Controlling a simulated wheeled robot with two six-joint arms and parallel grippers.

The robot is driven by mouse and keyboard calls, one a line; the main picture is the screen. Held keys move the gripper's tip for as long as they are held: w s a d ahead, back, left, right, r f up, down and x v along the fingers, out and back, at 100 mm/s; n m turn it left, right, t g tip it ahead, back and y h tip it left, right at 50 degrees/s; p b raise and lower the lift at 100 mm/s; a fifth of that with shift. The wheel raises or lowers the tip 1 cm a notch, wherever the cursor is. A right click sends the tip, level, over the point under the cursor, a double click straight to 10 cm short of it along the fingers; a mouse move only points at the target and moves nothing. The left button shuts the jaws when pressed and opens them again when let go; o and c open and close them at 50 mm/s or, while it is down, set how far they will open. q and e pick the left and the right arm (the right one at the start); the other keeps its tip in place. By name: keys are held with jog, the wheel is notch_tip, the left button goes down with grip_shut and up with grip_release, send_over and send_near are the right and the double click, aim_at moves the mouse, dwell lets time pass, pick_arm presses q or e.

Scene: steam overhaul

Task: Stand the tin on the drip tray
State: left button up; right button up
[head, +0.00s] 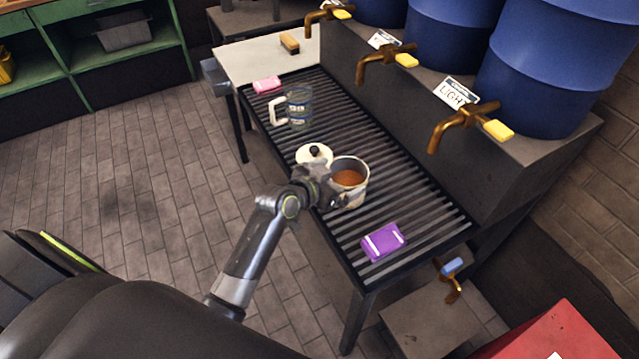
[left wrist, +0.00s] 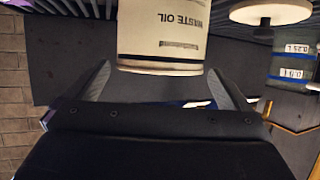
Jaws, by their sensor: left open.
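The cream tin (head: 357,190), open at the top with brown contents, appears upright over the slatted drip tray (head: 410,205). In the left wrist view the tin (left wrist: 160,35) shows upside down, with "WASTE OIL" on its side. My left gripper (head: 335,190) is at the tin's near left side. In the wrist view its open fingers (left wrist: 160,85) lie on either side of the tin, with gaps visible. The tin's base is partly hidden, so I cannot tell whether it touches the slats. My right gripper is not in view.
A cream lid with a black knob (head: 314,154) is close left of the tin. A glass jug (head: 298,106) and pink block (head: 267,85) are farther back; a purple packet (head: 383,241) lies nearer. Brass taps (head: 462,123) overhang the right side.

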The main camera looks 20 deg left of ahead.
pick_arm(q)
jog(key=v, duration=0.8)
dwell(0.4)
jog(key=s+a+f+n+g+y, duration=0.2)
jog(key=s+a+f+g, duration=0.1)
jog(key=s, duration=0.6)
jog(key=s+a+f+n+g+y, duration=0.1)
jog(key=s+a+f+g+y, duration=0.15)
jog(key=s, duration=0.65)
jog(key=s+a+f+n+g+y, duration=0.2)
jog(key=s+a+g, duration=0.2)
jog(key=s, duration=0.5)
notch_tip(320, 180, down, 25)
jog(key=a, duration=0.1)
jog(key=s+d+f+g, duration=0.1)
jog(key=s+f+g, duration=0.1)
jog(key=s+f, duration=1.2)
notch_tip(320, 180, down, 2)
jog(key=shift+s+f+h, duration=0.1)
jog(key=shift+s+h, duration=0.15)
jog(key=shift+h, duration=0.2)
